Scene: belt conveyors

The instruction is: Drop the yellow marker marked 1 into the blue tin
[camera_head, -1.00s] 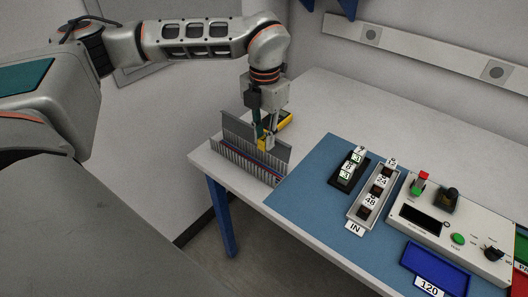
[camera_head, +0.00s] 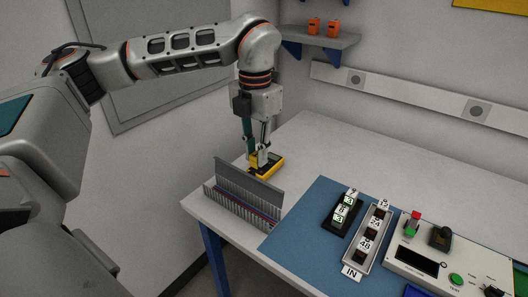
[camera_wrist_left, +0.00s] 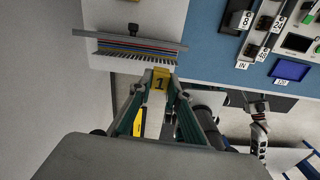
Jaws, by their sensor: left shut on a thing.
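My left gripper (camera_head: 260,161) is shut on the yellow marker marked 1 (camera_wrist_left: 160,80), which shows upright between the fingertips in the left wrist view. The gripper is by the top edge of the grey slotted rack (camera_head: 243,181). A blue open container (camera_wrist_left: 291,69) with a label, which may be the blue tin, is at the right of the left wrist view. In the head view only its edge (camera_head: 414,292) shows at the bottom.
A blue mat (camera_head: 290,237) holds a black block (camera_head: 342,214), a grey holder (camera_head: 366,235) and a control panel (camera_head: 440,262). The table behind is clear. A grey arm, apparently my right one, shows in the left wrist view.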

